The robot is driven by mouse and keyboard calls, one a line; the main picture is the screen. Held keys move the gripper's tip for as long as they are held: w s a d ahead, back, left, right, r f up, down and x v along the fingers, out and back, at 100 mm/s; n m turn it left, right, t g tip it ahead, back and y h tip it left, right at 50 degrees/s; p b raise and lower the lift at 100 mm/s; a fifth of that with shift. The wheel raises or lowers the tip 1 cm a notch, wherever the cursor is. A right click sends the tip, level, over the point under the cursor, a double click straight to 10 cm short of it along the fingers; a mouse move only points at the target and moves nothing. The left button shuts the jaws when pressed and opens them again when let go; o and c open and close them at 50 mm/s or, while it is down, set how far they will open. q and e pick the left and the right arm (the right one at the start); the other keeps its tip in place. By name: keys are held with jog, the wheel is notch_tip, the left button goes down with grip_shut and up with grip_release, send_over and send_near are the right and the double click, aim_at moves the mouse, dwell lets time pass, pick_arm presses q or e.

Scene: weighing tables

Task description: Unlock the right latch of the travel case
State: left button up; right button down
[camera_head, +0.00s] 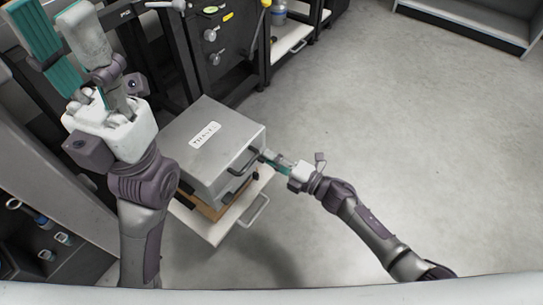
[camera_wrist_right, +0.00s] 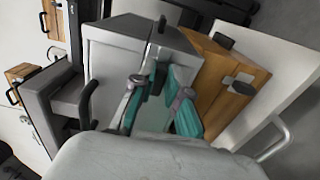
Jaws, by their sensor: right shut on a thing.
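The grey travel case (camera_head: 205,152), with a white label on its lid, sits closed in the head view; it also fills the middle of the right wrist view (camera_wrist_right: 105,65). Its dark carrying handle (camera_head: 244,161) is on the front face. My right gripper (camera_head: 268,156) is at the handle's right end of that face. In the wrist view its teal fingers (camera_wrist_right: 157,88) are closed around a small dark latch part, mostly hidden between them. My left gripper (camera_head: 112,98) is raised left of the case, apart from it; its fingers are hard to make out.
A dark cabinet with knobs (camera_head: 214,58) stands behind. The floor to the right is clear.

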dwell(0.4)
jog(key=c, duration=1.2)
grip_release()
jog(key=shift+o, duration=0.2)
jog(key=shift+d, duration=0.1)
jog(key=v, duration=1.2)
